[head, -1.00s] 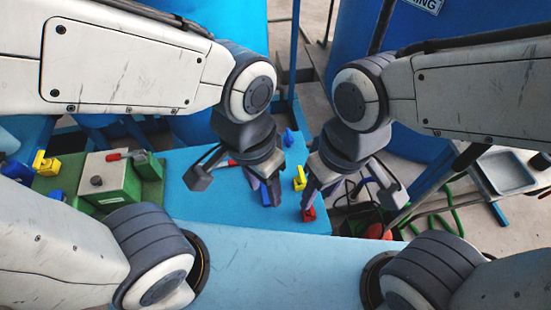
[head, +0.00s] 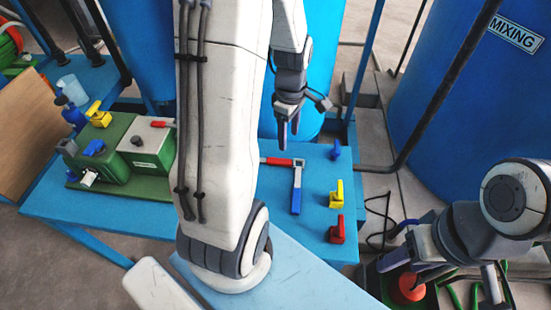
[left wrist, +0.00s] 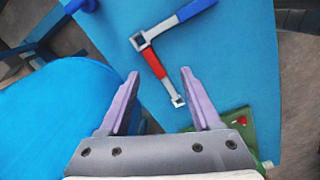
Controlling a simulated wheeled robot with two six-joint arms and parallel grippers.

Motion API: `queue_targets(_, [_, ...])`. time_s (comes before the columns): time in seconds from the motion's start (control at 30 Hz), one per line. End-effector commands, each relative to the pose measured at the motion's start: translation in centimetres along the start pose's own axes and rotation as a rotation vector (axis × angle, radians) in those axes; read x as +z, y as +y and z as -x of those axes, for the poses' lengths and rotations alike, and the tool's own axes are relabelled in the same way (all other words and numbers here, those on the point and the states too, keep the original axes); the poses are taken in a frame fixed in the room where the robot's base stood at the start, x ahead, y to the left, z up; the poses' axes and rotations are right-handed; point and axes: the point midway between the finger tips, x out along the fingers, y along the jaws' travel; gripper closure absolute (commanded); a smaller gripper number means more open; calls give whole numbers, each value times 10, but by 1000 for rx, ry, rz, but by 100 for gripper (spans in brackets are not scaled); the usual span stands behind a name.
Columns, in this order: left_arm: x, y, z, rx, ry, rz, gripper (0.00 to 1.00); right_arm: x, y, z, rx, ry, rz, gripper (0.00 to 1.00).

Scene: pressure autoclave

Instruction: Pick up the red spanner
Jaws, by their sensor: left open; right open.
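The red spanner (head: 278,161) lies flat on the blue table, and its right end meets a blue-handled spanner (head: 296,190). Together they form a corner. My left gripper (head: 289,138) is open and empty above and behind the red spanner. In the left wrist view the red spanner (left wrist: 153,63) shows beyond and between the open fingertips (left wrist: 160,74), apart from them. My left forearm hides part of the table to the left of the spanner. My right gripper (head: 440,272) is off to the lower right, away from the table; its fingers are partly hard to make out.
A yellow valve handle (head: 337,194), a red one (head: 337,230) and a blue one (head: 335,150) stand along the table's right side. A green box (head: 125,150) stands at the left. Blue tanks (head: 465,90) rise behind and to the right.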

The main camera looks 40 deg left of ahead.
Motion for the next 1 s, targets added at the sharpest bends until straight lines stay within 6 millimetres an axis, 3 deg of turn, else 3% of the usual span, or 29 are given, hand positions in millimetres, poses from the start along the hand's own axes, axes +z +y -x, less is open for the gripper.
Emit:
queue_targets(0.03, [-24,0,-16,-6,2,135,35,0,1,-8,0,0,0,41])
queue_targets(0.1, [-45,-1,-26,-8,5,271,35,0,1,-11,0,0,0,41])
queue_targets(0.23, [-65,-3,-38,-10,8,405,35,1,1,-14,0,0,0,41])
queue_targets(0.5, [-68,-3,-78,-12,8,429,35,1,2,-20,0,0,0,41])
queue_targets(0.73, [-67,-2,-95,-10,8,425,35,1,2,-22,0,0,0,41])
queue_targets(1.0, [-68,1,-134,-11,8,425,35,1,2,-26,0,0,0,41])
